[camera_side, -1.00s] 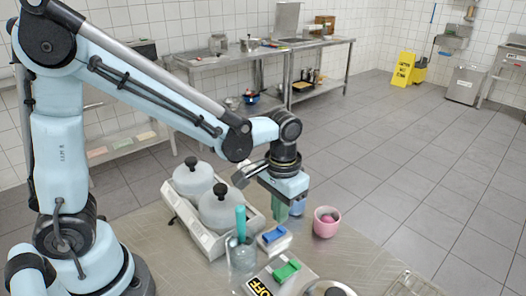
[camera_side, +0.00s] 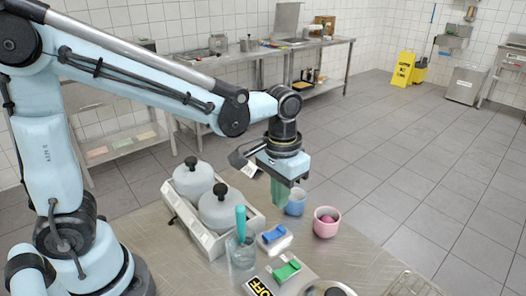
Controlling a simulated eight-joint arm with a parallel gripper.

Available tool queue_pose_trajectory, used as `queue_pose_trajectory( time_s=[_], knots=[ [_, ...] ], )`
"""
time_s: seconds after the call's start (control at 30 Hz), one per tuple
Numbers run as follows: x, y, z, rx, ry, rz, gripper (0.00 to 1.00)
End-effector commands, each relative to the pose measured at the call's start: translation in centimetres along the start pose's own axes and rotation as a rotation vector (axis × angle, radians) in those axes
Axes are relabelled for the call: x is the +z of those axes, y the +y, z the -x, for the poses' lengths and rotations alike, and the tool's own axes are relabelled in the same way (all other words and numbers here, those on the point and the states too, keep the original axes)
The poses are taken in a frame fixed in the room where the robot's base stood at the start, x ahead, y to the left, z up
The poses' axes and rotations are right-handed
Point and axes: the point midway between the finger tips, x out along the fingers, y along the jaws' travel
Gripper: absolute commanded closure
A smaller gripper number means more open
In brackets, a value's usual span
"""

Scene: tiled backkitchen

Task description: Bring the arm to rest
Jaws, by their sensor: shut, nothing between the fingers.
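My gripper (camera_side: 281,192) hangs from the wrist and points down above the steel table (camera_side: 345,265). Its green fingers are shut with nothing between them. In this view the fingers are in front of the left side of a blue cup (camera_side: 296,202). I cannot tell how far above the table they are. My arm reaches in from the left, bent at the elbow.
A pink cup (camera_side: 326,222) with a dark pink thing in it stands right of the blue cup. A white holder with two lidded pots (camera_side: 220,208), a glass with a teal-handled tool (camera_side: 241,247), and blue (camera_side: 273,236) and green (camera_side: 286,270) clipped items are close by.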

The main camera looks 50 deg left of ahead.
Motion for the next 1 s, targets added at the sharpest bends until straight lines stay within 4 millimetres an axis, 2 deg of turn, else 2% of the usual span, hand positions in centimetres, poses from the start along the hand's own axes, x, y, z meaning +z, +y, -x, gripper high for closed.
queue_pose_trajectory(
  time_s=[0.33,0.6,0.8,1.0],
  knots=[
    [2.3,-3.7,2.9,0.032,0.240,0.005,1.00],
    [4.5,-6.6,4.0,0.021,0.473,0.003,1.00],
    [5.3,-7.8,4.1,0.003,0.582,0.002,1.00],
    [5.5,-8.1,4.1,-0.003,0.609,0.000,1.00]
  ],
)
